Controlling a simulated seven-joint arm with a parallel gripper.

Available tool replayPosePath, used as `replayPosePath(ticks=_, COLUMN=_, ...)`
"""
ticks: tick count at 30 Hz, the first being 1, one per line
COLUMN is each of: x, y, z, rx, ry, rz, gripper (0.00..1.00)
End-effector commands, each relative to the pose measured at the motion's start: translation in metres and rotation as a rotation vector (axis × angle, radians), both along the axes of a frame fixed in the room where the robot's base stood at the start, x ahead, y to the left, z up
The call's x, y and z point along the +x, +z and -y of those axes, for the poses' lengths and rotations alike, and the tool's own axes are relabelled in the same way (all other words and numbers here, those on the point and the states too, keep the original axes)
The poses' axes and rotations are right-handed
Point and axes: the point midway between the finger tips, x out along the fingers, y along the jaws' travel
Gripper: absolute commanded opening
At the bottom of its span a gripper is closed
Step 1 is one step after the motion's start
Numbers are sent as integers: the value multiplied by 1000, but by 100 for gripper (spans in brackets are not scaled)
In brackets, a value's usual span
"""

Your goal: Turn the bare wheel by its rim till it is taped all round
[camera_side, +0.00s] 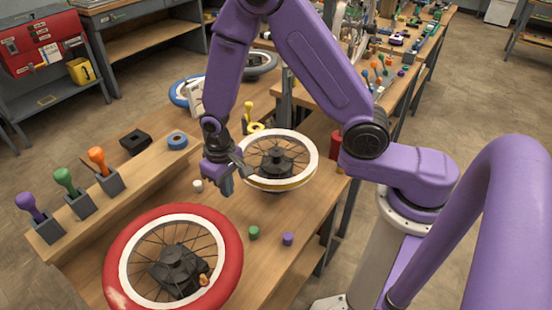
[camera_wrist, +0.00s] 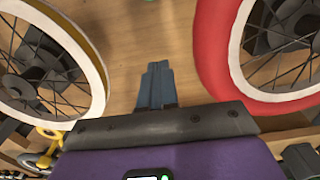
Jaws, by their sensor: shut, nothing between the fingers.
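The bare wheel (camera_side: 277,160) lies flat on a stand at the middle of the bench, with a white rim, thin spokes and a dark hub. A yellow band shows along its outer edge on the near side; its far side is hidden. The wheel also shows at the left of the wrist view (camera_wrist: 98,85), with a yellow-brown outer edge. My gripper (camera_side: 228,188) is just left of the rim in the side view, pointing down. In the wrist view its fingers (camera_wrist: 155,85) are together and empty, over bare wood between two wheels, apart from the rim.
A red-tyred wheel (camera_side: 226,265) lies close in front. A wooden rack (camera_side: 130,197) with purple, green and orange-handled tools and a blue tape roll (camera_side: 177,140) stand left. Small white (camera_side: 197,186), green (camera_side: 253,232) and purple (camera_side: 288,238) pieces sit on the bench. A red cylinder (camera_side: 336,145) stands right.

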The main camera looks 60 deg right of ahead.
Motion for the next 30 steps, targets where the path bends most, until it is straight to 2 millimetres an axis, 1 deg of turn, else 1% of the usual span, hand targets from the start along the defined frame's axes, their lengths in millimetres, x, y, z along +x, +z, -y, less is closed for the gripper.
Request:
replayPosePath(ticks=3, x=0, y=11, z=0, rx=1, ry=0, rz=2, gripper=0)
replayPosePath(ticks=30, x=0, y=88, z=0, rx=1, ry=0, rz=2, gripper=0)
